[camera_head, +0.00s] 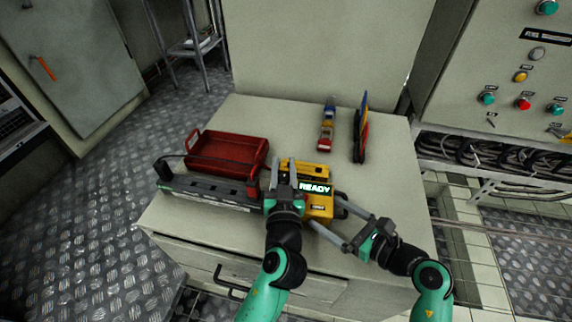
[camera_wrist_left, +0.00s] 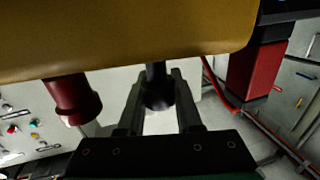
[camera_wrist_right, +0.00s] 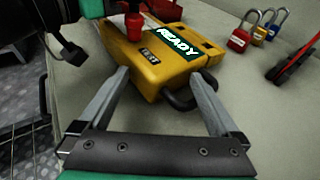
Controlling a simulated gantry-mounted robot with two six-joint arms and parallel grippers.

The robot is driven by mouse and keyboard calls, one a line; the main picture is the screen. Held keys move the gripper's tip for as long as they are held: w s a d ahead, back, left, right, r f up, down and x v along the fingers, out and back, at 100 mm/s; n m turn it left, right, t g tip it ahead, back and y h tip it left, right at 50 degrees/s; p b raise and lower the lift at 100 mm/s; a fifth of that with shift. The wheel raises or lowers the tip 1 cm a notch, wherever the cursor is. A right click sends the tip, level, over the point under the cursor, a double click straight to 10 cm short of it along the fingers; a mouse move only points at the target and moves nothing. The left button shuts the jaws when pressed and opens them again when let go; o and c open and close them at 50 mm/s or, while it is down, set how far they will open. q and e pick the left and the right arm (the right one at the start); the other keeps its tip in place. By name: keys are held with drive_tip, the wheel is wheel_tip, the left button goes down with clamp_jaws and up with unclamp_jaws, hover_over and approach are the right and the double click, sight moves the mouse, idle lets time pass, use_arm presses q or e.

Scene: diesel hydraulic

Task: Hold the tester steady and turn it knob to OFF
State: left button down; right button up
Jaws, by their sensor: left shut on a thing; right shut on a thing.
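The yellow tester (camera_head: 319,206) lies on the cabinet top, its display reading READY; it also shows in the right wrist view (camera_wrist_right: 165,65). My left gripper (camera_head: 284,170) reaches over its left part. In the left wrist view, its fingers (camera_wrist_left: 158,88) are shut on a black knob-like part (camera_wrist_left: 157,92) below a yellow surface (camera_wrist_left: 130,40). A red cylindrical part (camera_wrist_left: 72,98) is beside it. My right gripper (camera_head: 328,216) is shut on the tester's near right corner, its fingers (camera_wrist_right: 158,76) spread wide around it. The knob's pointer is not readable.
A red toolbox (camera_head: 228,150) and a long grey device (camera_head: 212,193) sit left of the tester. A control panel (camera_head: 510,60) is at the right. The cabinet top is clear at the far left and right.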

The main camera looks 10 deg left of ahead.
use_arm(q)
drive_tip(key=shift+d+f, duration=0.3)
drive_tip(key=c, duration=0.8)
unclamp_jaws()
drive_tip(key=shift+o, duration=1.1)
drive_tip(key=shift+r, duration=0.1)
drive_tip(key=shift+a, duration=0.1)
drive_tip(key=v, duration=1.1)
drive_tip(key=shift+s+d, duration=0.3)
drive_tip(key=shift+s, duration=0.05)
drive_tip(key=shift+r, duration=0.1)
